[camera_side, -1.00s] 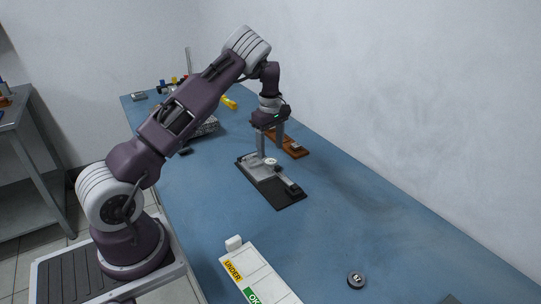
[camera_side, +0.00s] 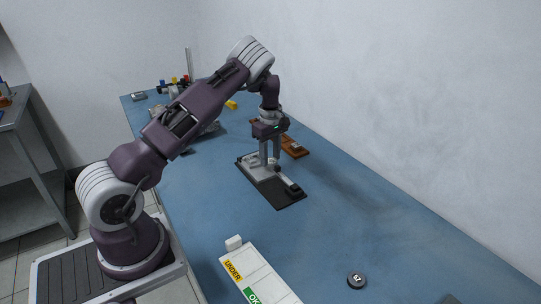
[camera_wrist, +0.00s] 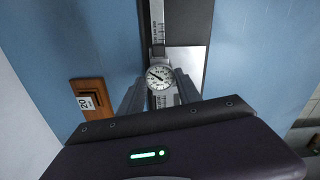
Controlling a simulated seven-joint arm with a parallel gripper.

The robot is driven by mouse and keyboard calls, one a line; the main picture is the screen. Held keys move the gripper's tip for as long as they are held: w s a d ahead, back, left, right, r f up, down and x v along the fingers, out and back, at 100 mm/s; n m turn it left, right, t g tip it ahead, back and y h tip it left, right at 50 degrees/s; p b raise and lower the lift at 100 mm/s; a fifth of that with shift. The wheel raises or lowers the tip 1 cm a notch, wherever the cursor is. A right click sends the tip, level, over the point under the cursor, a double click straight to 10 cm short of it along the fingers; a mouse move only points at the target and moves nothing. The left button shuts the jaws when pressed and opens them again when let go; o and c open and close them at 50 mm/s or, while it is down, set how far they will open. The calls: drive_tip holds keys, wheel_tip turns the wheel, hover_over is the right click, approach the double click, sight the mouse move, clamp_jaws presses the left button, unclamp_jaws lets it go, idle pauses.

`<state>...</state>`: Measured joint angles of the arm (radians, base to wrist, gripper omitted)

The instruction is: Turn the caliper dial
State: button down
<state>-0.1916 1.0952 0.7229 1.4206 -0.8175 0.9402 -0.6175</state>
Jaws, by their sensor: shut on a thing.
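The caliper (camera_side: 284,180) lies on a black base plate (camera_side: 285,202) on the blue bench. In the wrist view its round white dial (camera_wrist: 159,74) faces up, with a dark needle pointing to the upper left. My gripper (camera_side: 270,165) points down over the caliper, its two fingers on opposite sides of the dial. In the wrist view the fingers (camera_wrist: 160,88) flank the dial, and the gripper is shut on it. In the side view the fingers mostly hide the dial.
A wooden block (camera_wrist: 93,108) labelled 20 lies beside the base plate. A long white tray (camera_side: 250,262) marked UNDER and OK lies at the front, with a round dark piece (camera_side: 357,281) to its right. The bench (camera_side: 380,225) right of the base plate is clear.

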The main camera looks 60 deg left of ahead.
sight(271, 161)
drive_tip(key=m, duration=0.6)
drive_tip(key=shift+m, duration=0.4)
idle(0.3)
drive_tip(key=c, duration=0.8)
unclamp_jaws()
wheel_tip(271, 161, up, 7)
drive_tip(key=shift+r, duration=0.1)
idle(0.4)
